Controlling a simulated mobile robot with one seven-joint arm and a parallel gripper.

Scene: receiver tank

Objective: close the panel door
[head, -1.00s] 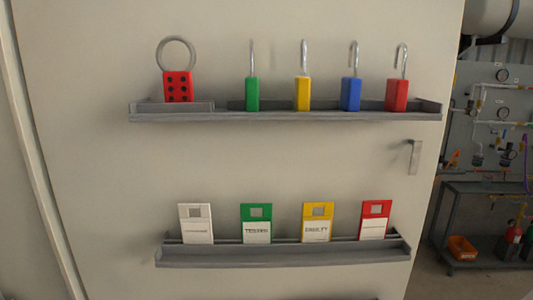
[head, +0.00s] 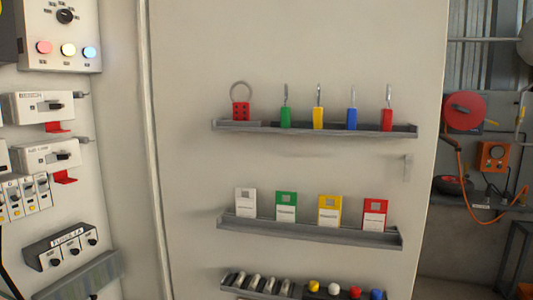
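The panel door (head: 290,180) stands open in the head view, with its inner face toward me. It carries shelves of lockout gear. A small grey handle or latch (head: 407,167) sits near its right edge. The door's left edge meets the panel interior (head: 112,180) along a vertical seam. My gripper is not in view.
The upper shelf (head: 300,128) holds a red hasp and several padlocks; the middle shelf (head: 310,232) holds tags. A lower shelf (head: 262,288) holds small items. Switches and a lamp box (head: 68,35) fill the left. A red reel (head: 465,112) and an orange box (head: 493,156) are beyond the door's right edge.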

